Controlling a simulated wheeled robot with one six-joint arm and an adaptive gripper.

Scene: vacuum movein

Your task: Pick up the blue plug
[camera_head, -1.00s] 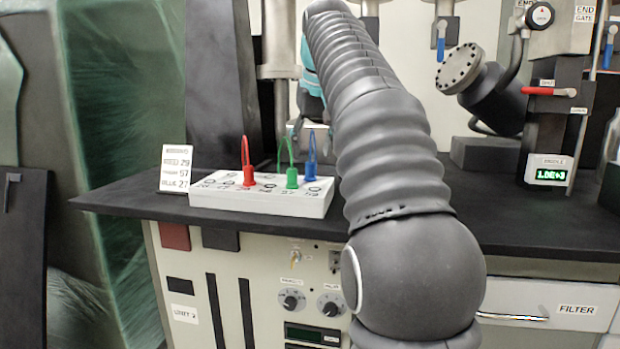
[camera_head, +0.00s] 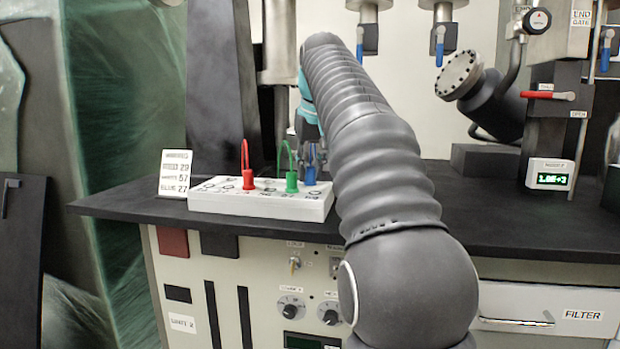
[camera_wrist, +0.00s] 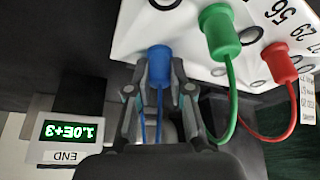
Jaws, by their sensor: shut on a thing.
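The blue plug (camera_head: 310,177) stands at the right end of the white socket board (camera_head: 240,207), beside the green plug (camera_head: 291,182) and the red plug (camera_head: 248,179). My gripper (camera_head: 311,150) has come down over it from above, and my arm hides part of this. In the wrist view the blue plug (camera_wrist: 158,62) sits between the fingertips of my gripper (camera_wrist: 160,85), which is shut on it. Its blue cord runs back between the fingers. The plug still appears to be at the board; its lower end is hard to make out.
The green plug (camera_wrist: 218,30) is close beside my fingers in the wrist view, its cord looping near them. The red plug (camera_wrist: 280,62) is farther right. A label card (camera_head: 175,173) stands behind the board's left end. A green-digit display (camera_head: 550,174) stands at the right.

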